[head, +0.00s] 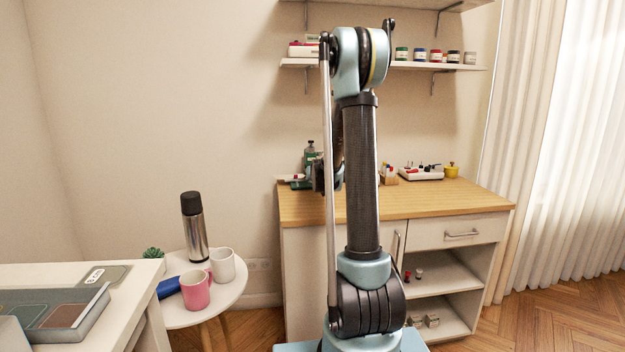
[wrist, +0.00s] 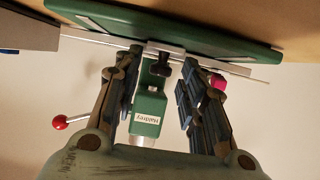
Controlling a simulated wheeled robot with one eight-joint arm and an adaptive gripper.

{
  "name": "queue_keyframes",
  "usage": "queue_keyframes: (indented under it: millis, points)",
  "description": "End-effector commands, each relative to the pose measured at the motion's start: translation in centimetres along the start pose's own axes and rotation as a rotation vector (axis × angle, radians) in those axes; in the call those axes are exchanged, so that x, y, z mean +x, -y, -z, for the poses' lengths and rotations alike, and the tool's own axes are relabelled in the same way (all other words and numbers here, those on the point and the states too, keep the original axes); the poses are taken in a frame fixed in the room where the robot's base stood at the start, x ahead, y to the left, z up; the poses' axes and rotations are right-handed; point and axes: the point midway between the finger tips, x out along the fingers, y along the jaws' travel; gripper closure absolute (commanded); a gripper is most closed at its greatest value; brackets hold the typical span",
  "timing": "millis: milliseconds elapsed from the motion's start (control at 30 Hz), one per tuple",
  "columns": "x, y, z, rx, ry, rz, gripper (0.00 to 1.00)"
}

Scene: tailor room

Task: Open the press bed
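The press is a green machine (head: 311,158) at the left end of the wooden counter, partly hidden behind my arm in the head view. In the wrist view it appears upside down, with a wide green plate (wrist: 200,35), a labelled green body (wrist: 148,112) and a red-knobbed lever (wrist: 59,122) at the left. A black knob or screw and a pale bar show where the body meets the plate. My gripper (wrist: 163,72) is open, its fingers on either side of the green body in the picture. I cannot tell whether they touch it. In the head view, my arm mostly hides the gripper.
The wooden counter (head: 440,197) also bears a white tray (head: 421,174) of small items and a yellow pot (head: 451,170). Shelves (head: 440,67) hang above. At left, a round table (head: 232,292) holds a flask (head: 194,228) and mugs. Floor at right is clear.

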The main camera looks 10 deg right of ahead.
Motion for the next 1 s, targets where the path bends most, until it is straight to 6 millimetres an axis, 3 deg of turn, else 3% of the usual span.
queue_keyframes:
  millis: [33, 133, 167, 367, 700, 1000]
  points:
    - [0.0, 0.0, 0.0, 0.000, 0.000, 0.000, 0.75]
    - [0.0, 0.0, 0.0, 0.000, 0.000, 0.000, 0.98]
    - [0.0, 0.0, 0.0, 0.000, 0.000, 0.000, 1.00]
    - [-0.8, 0.0, -0.3, 0.000, 0.000, 0.000, 1.00]
    - [-5.5, 0.0, -2.2, 0.000, 0.000, 0.000, 1.00]
    - [-6.1, 0.0, -2.5, 0.000, 0.000, 0.000, 1.00]
